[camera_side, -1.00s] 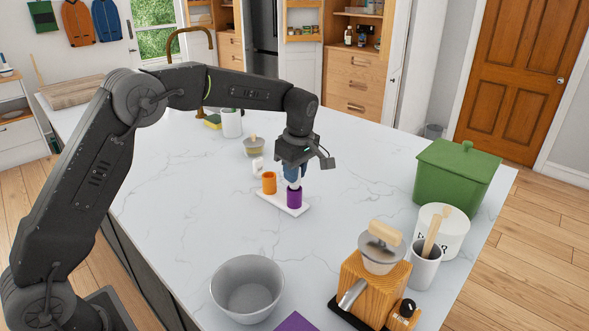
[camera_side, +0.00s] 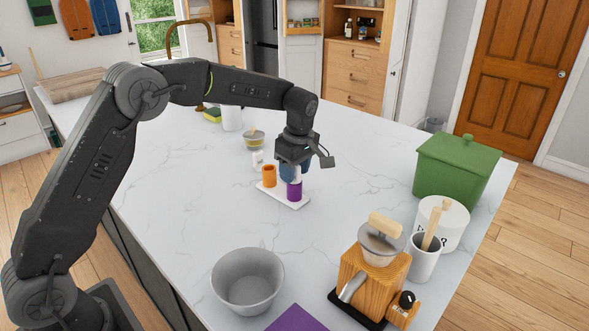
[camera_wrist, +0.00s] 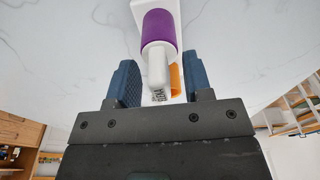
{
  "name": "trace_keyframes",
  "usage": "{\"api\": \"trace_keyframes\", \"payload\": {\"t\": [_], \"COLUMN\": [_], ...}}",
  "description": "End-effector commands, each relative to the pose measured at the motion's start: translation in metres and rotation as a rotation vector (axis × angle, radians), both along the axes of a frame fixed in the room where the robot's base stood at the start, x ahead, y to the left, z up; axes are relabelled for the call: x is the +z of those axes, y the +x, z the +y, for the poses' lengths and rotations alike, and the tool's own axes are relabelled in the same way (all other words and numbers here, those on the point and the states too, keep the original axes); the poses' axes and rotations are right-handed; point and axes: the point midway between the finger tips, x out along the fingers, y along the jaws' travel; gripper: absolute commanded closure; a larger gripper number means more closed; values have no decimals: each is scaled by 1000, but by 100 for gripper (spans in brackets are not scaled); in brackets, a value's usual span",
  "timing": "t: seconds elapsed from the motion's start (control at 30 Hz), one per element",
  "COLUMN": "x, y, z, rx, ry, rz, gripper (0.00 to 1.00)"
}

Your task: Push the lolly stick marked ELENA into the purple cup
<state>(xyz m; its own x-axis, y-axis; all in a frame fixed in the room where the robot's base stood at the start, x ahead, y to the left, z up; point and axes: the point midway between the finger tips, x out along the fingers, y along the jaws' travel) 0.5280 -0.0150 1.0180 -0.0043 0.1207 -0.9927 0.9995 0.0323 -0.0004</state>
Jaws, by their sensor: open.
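The purple cup (camera_side: 294,190) stands upright on a small white tray (camera_side: 273,196), beside the orange cup (camera_side: 269,176). In the wrist view the purple cup (camera_wrist: 158,28) is at the top centre. A white, round-ended lolly stick (camera_wrist: 158,68) stands in its mouth, with dark letters near its end, partly readable as ELENA. My gripper (camera_side: 294,173) is just above the purple cup. Its blue fingers (camera_wrist: 158,64) are open on either side of the stick, with gaps between. How deep the stick sits is hidden.
A grey bowl (camera_side: 247,281), a wooden grinder (camera_side: 370,285) and a green bin (camera_side: 457,168) stand nearer or to the right. The marble worktop around the tray is mostly clear.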

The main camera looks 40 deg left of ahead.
Motion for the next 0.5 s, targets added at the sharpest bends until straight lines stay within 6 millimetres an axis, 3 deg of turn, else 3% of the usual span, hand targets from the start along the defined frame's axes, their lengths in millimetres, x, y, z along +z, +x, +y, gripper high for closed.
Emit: {"api": "trace_keyframes", "payload": {"t": [0.27, 0.5], "x": [5, 45], "y": [1, 1], "z": [-1, -5], "rx": [0, 0], "ry": [0, 0], "rz": [-2, -7], "gripper": [54, 54]}}
